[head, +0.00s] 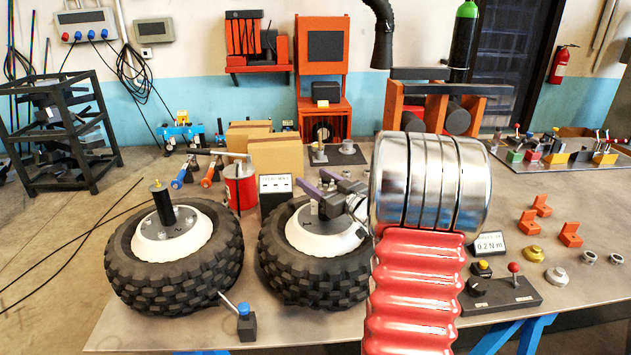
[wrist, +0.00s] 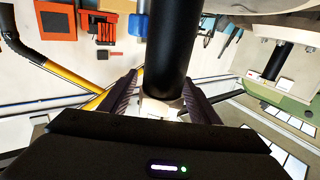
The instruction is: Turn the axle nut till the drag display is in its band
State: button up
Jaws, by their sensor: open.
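The drag display (head: 489,245) is a small white panel reading 0.2 N m, at the right behind my arm. The right wheel (head: 300,262) lies flat on the table with a white hub (head: 318,234). My gripper (head: 318,196), with dark purple fingers, is over this hub and hides its middle. In the wrist view my open fingers (wrist: 160,98) stand on either side of a black post's end and a pale, shiny piece (wrist: 160,108). I cannot tell whether that piece is the axle nut or whether the fingers touch it. No band marks are readable.
The left wheel (head: 172,255) has an upright black post (head: 163,205) on its hub. A blue-knobbed lever (head: 244,318) stands near the front edge. A red canister (head: 240,186) and cardboard boxes (head: 275,153) stand behind. A control box (head: 500,294) and orange blocks (head: 570,234) are at the right.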

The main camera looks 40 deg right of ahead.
jog(key=c, duration=1)
jog(key=shift+a, duration=0.1)
jog(key=shift+c, duration=0.3)
jog(key=shift+d+m+h, duration=0.2)
jog(key=shift+m+h, duration=0.3)
jog(key=shift+h, duration=0.2)
jog(key=shift+s+d+m+g+h, duration=0.1)
jog(key=shift+d+m+g+h, duration=0.25)
jog(key=shift+m+h, duration=0.65)
jog(key=shift+s+d+m+g+h, duration=0.15)
jog(key=shift+m+g+h, duration=0.4)
jog(key=shift+h, duration=0.85)
jog(key=shift+w+d+m+g+h, duration=0.1)
jog(key=shift+d+m+g+h, duration=0.2)
jog(key=shift+m+h, duration=0.75)
jog(key=shift+s+h, duration=0.1)
jog(key=shift+h, duration=0.15)
